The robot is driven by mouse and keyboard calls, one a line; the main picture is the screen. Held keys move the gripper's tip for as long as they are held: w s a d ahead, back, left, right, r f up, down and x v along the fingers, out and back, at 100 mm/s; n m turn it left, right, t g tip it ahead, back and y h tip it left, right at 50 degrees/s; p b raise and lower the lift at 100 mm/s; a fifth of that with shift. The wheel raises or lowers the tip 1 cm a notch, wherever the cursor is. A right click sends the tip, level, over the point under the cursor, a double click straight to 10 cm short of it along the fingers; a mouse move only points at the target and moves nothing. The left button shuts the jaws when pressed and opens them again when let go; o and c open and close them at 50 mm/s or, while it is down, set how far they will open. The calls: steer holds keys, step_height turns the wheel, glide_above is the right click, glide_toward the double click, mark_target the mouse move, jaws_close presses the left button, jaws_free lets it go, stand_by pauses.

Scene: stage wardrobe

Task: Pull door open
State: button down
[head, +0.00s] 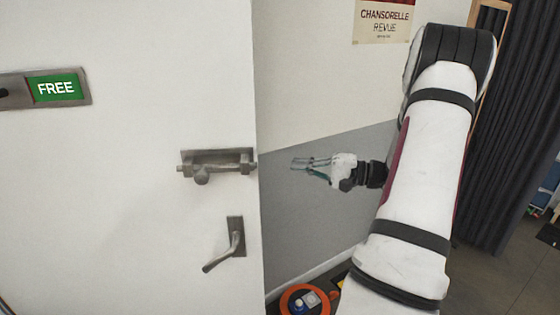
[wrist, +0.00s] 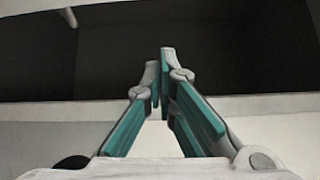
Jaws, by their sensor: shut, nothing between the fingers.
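The white door (head: 120,210) fills the left of the head view. It bears a slide bolt (head: 217,163) near its right edge and a lever handle (head: 233,245) below, angled down to the left. My gripper (head: 298,164) is just right of the door's edge, level with the bolt and pointing left. It looks apart from the door. In the wrist view its teal-padded fingers (wrist: 160,70) are closed together with nothing between them. I cannot tell for sure from these views whether the door is ajar.
A green FREE sign (head: 56,88) is on the door. Behind my gripper is a cream and grey wall (head: 310,215) with a poster (head: 385,20). A round orange-rimmed object (head: 303,300) lies low by the wall. Dark curtains (head: 500,120) hang at the right.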

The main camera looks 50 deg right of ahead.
steer(key=w+a+p, duration=0.3)
steer(key=w+a, duration=0.3)
steer(key=a, duration=0.1)
steer(key=shift+r+n+p, duration=0.2)
steer(key=shift+n+p, duration=0.1)
steer(key=shift+s, duration=0.15)
stand_by(0.4)
